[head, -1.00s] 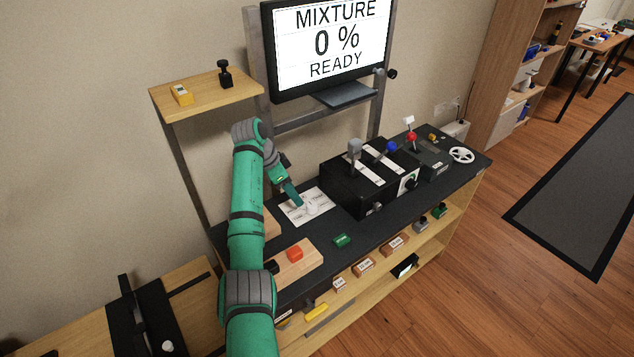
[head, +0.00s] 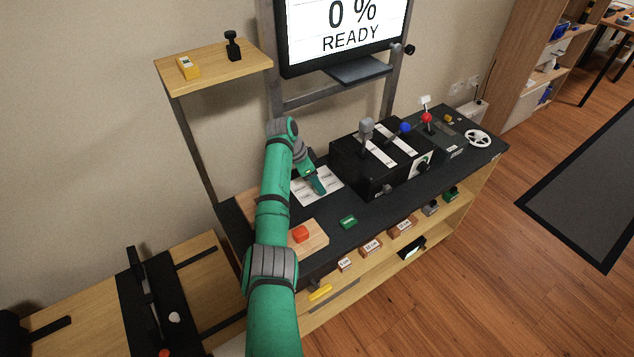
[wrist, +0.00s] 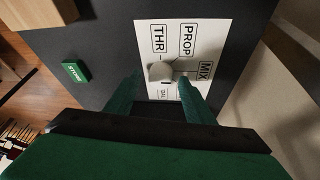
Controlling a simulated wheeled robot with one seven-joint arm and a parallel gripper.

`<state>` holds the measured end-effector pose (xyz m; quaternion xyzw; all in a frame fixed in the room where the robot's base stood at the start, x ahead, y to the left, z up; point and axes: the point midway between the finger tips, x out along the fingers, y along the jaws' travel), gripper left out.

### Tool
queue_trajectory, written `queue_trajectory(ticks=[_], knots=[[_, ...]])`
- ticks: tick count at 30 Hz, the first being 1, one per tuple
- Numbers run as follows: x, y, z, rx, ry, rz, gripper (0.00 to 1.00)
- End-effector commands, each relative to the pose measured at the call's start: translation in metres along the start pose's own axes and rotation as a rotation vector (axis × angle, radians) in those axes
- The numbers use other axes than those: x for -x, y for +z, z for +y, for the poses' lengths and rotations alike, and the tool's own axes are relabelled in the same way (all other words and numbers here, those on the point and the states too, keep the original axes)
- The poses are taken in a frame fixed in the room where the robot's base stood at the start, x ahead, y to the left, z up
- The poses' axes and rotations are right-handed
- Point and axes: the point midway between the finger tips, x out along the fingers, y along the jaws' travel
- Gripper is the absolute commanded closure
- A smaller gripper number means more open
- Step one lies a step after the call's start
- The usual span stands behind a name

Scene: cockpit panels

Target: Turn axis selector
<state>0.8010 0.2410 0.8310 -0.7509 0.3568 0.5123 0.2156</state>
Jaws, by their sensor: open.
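The axis selector is a pale grey knob (wrist: 160,72) on a white plate (wrist: 210,32) marked THR, PROP and MIX. In the head view the white plate (head: 332,184) lies on the black console top, and my gripper (head: 319,190) is over it and hides the knob. In the wrist view my gripper (wrist: 158,78) is open, with one green finger on each side of the knob. The right finger overlaps the knob's pale right end. I cannot tell whether either finger touches it.
A black lever box (head: 370,170) stands right of the plate. A green STORE block (wrist: 75,71) lies nearby, also in the head view (head: 348,222). A red button (head: 300,234) sits on a wooden block in front. A screen (head: 345,30) stands behind.

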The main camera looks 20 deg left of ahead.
Motion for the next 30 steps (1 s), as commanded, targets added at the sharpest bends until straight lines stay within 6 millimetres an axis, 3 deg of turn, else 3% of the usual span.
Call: queue_trajectory(ticks=[11, 16, 30], knots=[[-0.0052, -0.0005, 0.0002, -0.001, 0.000, 0.000, 0.52], [-0.0049, 0.0001, 0.0000, 0.000, 0.000, 0.000, 0.92], [-0.0051, 0.0007, 0.0011, 0.082, -0.034, 0.005, 0.92]])
